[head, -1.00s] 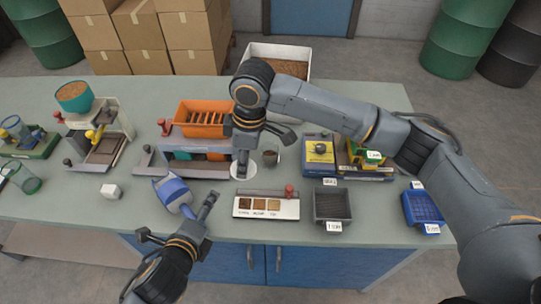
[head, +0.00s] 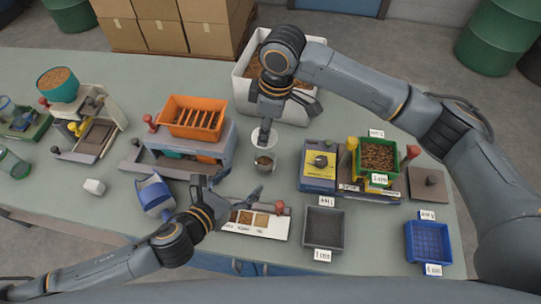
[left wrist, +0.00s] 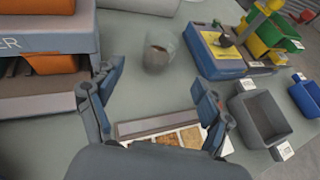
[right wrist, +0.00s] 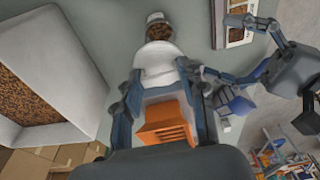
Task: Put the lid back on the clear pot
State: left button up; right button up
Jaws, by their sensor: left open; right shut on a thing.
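The clear pot (head: 265,166) stands on the bench with brown material in it and its top uncovered. It also shows in the left wrist view (left wrist: 158,52) and the right wrist view (right wrist: 158,32). My right gripper (head: 266,128) is shut on the pale round lid (head: 258,136). In the right wrist view the lid (right wrist: 155,54) is close to the pot and overlaps its near edge; I cannot tell whether they touch. My left gripper (head: 228,190) is open and empty, low at the left front of the pot, above the sample strip (head: 262,224).
The orange-topped sieve unit (head: 195,120) stands left of the pot. A yellow-and-blue box (head: 318,170) is to its right. A white bin of brown material (head: 244,88) stands behind. A grey tray (head: 324,228) is front right.

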aim_at(259, 166)
pick_arm(q)
jog(key=shift+s+a+r, duration=0.15)
jog(key=shift+s+a, duration=0.15)
jog(key=shift+s, duration=0.1)
pick_arm(e)
jog(key=shift+s+a+r, duration=0.2)
jog(key=shift+s+a, duration=0.15)
jog(key=shift+s, duration=0.1)
pick_arm(q)
jog(key=x, duration=1.2)
jog(key=shift+w+d, duration=0.2)
jog(key=shift+w, duration=0.05)
pick_arm(e)
jog(key=shift+w+d+f, duration=0.1)
jog(key=shift+w+d, duration=0.1)
jog(key=shift+w, duration=0.05)
pick_arm(q)
grip_shut()
pick_arm(e)
jog(key=shift+f, duration=2.5)
